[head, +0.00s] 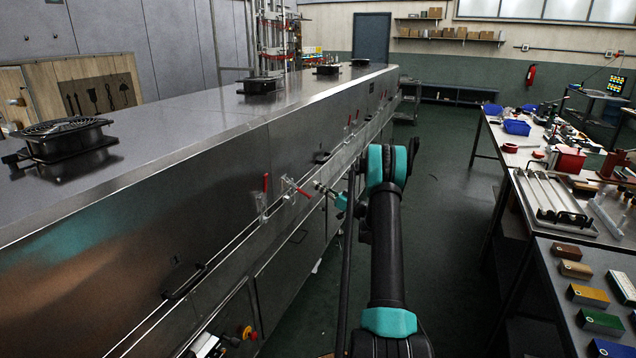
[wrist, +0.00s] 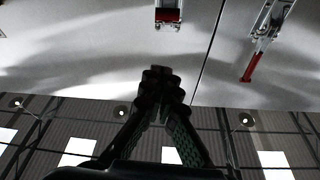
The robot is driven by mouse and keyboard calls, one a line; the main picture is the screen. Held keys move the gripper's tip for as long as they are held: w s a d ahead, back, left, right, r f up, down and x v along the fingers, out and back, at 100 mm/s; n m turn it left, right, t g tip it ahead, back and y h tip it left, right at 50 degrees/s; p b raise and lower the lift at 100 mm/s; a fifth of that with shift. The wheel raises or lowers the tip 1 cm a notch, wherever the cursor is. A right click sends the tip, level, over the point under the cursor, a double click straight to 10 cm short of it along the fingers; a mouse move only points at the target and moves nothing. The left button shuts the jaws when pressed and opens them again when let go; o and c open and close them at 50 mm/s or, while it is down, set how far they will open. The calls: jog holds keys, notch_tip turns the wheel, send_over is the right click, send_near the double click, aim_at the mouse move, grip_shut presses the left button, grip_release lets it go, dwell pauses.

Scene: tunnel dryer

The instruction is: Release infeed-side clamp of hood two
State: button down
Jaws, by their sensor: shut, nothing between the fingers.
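Two red-handled toggle clamps sit side by side on the steel dryer's front. In the head view, the left clamp (head: 264,203) has its handle upright, and the right clamp (head: 294,189) has its handle tilted outward. My gripper (head: 319,187) is just right of the right clamp. In the wrist view, my shut, empty gripper (wrist: 159,76) points at the panel, below a clamp (wrist: 168,14) whose red handle is seen nearly end-on; a gap seems to show between them. Another clamp (wrist: 263,38) with a long red handle is at the upper right, across a panel seam. Which is infeed-side, I cannot tell.
The long steel dryer (head: 150,185) fills the left, with black fans (head: 65,148) on top and a black handle (head: 184,280) on its front. A workbench (head: 515,185) with tools stands at right. The aisle floor (head: 440,190) between them is clear.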

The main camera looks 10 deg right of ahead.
notch_tip(320, 180, down, 7)
jog(key=a, duration=0.1)
jog(key=shift+w, duration=0.3)
jog(key=shift+w+a+r, duration=0.1)
jog(key=shift+r, duration=0.1)
dwell(0.4)
jog(key=shift+f, duration=0.1)
